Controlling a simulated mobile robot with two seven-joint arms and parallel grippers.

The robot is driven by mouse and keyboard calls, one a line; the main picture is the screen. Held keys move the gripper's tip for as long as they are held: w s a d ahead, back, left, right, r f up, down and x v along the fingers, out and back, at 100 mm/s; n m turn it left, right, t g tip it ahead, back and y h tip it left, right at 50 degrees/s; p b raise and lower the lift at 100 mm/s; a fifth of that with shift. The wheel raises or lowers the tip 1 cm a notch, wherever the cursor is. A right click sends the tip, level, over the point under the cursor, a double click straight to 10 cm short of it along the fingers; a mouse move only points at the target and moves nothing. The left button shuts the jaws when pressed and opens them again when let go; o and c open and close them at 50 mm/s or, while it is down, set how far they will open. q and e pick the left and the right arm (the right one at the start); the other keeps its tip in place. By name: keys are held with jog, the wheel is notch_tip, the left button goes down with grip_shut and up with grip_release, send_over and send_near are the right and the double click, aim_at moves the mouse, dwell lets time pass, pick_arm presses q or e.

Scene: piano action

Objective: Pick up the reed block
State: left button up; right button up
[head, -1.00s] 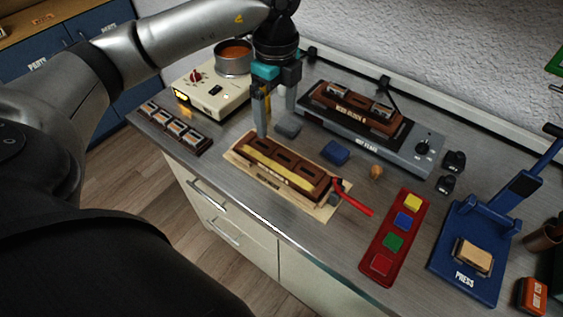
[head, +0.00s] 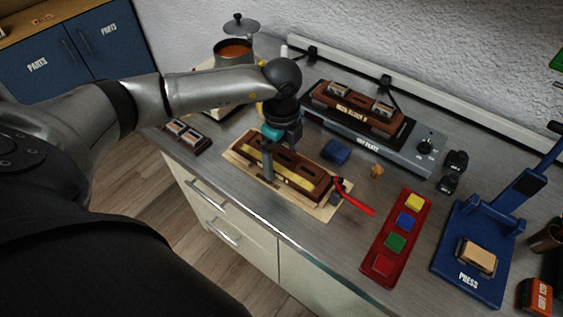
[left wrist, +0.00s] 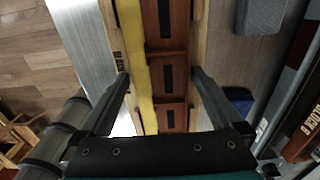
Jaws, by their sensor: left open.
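A long brown reed block (head: 313,174) with dark slots and a yellow strip along its front lies on a pale wooden board (head: 322,211). In the left wrist view the block (left wrist: 169,50) runs away from me between my fingers. My left gripper (head: 268,178) is open and points down over the left part of the block. In the left wrist view its fingers (left wrist: 160,75) stand one on each side of the block; I cannot tell whether they touch it. A second brown block, labelled as a reed block B (head: 350,108), sits on the hot plate (head: 372,143). My right gripper is not in view.
A red-handled tool (head: 358,205) lies at the block's right end. A blue block (head: 335,151) and a small brown knob (head: 377,171) lie behind it. A red tray (head: 378,268) of coloured squares and a blue press (head: 468,270) stand to the right. A pot (head: 234,53) stands at the back left.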

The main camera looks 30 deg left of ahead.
aim_at(282, 160)
pick_arm(q)
jog(key=shift+f, duration=0.1)
jog(key=c, duration=1.5)
notch_tip(282, 160, up, 20)
jog(key=shift+r+p, duration=0.1)
jog(key=shift+p, duration=0.9)
